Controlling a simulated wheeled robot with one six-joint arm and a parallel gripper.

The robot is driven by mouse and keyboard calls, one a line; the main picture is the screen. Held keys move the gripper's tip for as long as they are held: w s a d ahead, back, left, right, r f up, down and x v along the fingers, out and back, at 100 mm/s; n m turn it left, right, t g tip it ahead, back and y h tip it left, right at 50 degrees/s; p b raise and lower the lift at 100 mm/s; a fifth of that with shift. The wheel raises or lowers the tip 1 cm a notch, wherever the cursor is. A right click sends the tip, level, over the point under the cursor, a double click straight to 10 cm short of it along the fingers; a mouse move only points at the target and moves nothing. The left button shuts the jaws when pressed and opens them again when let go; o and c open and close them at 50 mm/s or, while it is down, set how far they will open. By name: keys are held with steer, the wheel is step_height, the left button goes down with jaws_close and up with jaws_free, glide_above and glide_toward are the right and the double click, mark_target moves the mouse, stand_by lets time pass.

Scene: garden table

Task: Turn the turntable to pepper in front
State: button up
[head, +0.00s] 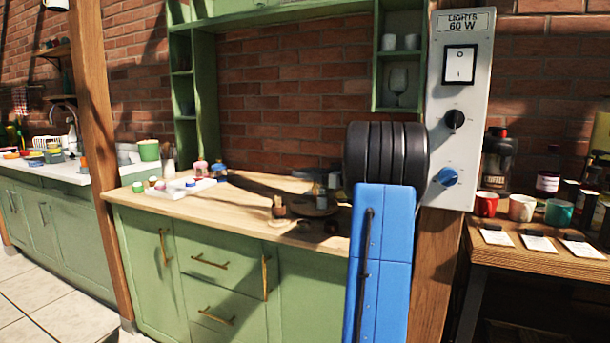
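A low, round wooden piece that looks like the turntable (312,211) sits on the wooden counter, right of the middle. Small jars (320,197) stand on it. They are too small and shaded to read, so I cannot tell which one is pepper or which faces front. My blue and black arm (382,240) rises just right of it and may hide part of it. My gripper cannot be made out in this view.
A brown jar (279,207) and small dark items stand near the counter's front edge. A white tray (176,190) with small coloured pots lies at the left. A wooden post and grey switch panel (459,110) stand right of my arm.

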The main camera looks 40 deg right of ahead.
step_height(320, 180, up, 10)
stand_by(0.8)
steer(key=s+f+m+h, duration=0.7)
steer(key=f+m+h, duration=0.25)
steer(key=h, duration=0.45)
steer(key=x, duration=0.7)
steer(key=shift+w+f+g, duration=0.25)
steer(key=shift+w+g, duration=0.05)
